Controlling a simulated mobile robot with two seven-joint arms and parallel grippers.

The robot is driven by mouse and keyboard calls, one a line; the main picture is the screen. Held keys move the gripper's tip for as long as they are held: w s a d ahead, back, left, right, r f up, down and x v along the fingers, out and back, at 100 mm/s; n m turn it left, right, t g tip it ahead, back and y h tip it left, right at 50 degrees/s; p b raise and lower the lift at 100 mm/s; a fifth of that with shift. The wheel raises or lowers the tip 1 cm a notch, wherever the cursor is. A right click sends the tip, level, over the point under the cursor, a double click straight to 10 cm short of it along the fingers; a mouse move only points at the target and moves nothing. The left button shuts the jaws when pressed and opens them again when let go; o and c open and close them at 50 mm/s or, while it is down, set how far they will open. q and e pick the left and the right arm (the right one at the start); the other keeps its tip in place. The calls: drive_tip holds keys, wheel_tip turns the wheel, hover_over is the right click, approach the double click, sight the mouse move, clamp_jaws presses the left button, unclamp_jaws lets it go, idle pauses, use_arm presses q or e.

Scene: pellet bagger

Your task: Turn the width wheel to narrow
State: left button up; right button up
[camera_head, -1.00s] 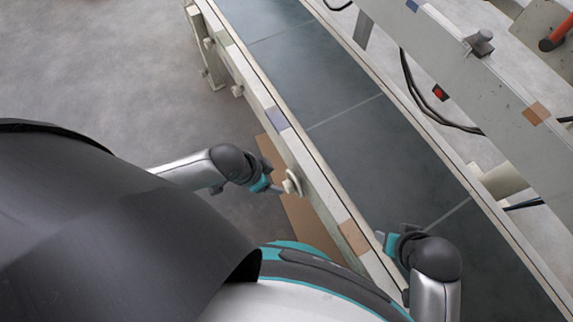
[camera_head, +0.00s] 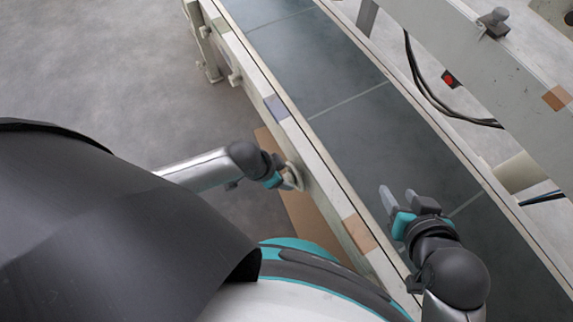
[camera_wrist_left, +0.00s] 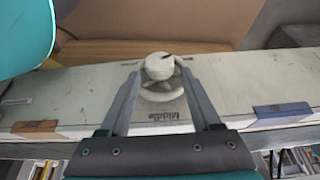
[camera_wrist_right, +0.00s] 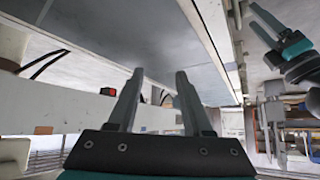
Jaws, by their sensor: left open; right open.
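The width wheel (camera_head: 293,177) is a small cream-white wheel on the near side rail of the conveyor. In the left wrist view the wheel (camera_wrist_left: 159,68) shows a round knob with a dark mark, with a partly hidden printed label below it. My left gripper (camera_head: 285,183) is at the wheel. In the left wrist view its open fingers (camera_wrist_left: 158,80) stand on either side of the wheel; I cannot tell whether they touch it. My right gripper (camera_head: 398,194) is open and empty above the conveyor belt.
The dark conveyor belt (camera_head: 345,130) runs diagonally between pale rails. A brown patch (camera_head: 359,233) and a blue-grey patch (camera_head: 276,107) mark the near rail. A far beam (camera_head: 470,50) carries a clamp knob (camera_head: 494,22). A red switch (camera_head: 449,79) and black cables lie beyond the belt.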

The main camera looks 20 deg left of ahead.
sight(286, 179)
use_arm(q)
drive_tip(key=shift+b+x, duration=0.7)
drive_tip(key=shift+x, duration=0.35)
drive_tip(key=shift+w+d+f+b, duration=0.1)
drive_tip(key=shift+w+f+b, duration=0.05)
drive_tip(key=shift+f+b, duration=0.3)
drive_tip(key=shift+w+d+f, duration=0.1)
drive_tip(key=shift+f, duration=0.15)
use_arm(e)
drive_tip(key=shift+w+a+r+t+y, duration=0.2)
drive_tip(key=shift+w+a+t+y, duration=0.2)
drive_tip(key=shift+a+t, duration=0.4)
drive_tip(key=shift+w+a+r+t+y, duration=0.25)
drive_tip(key=shift+a+t+y, duration=0.15)
drive_tip(key=shift+a+t, duration=0.35)
drive_tip(key=shift+w+a+r+t+y, duration=0.15)
drive_tip(key=shift+w+a+t+y, duration=0.25)
drive_tip(key=shift+a+t, duration=0.4)
drive_tip(key=shift+a, duration=0.1)
use_arm(q)
clamp_jaws()
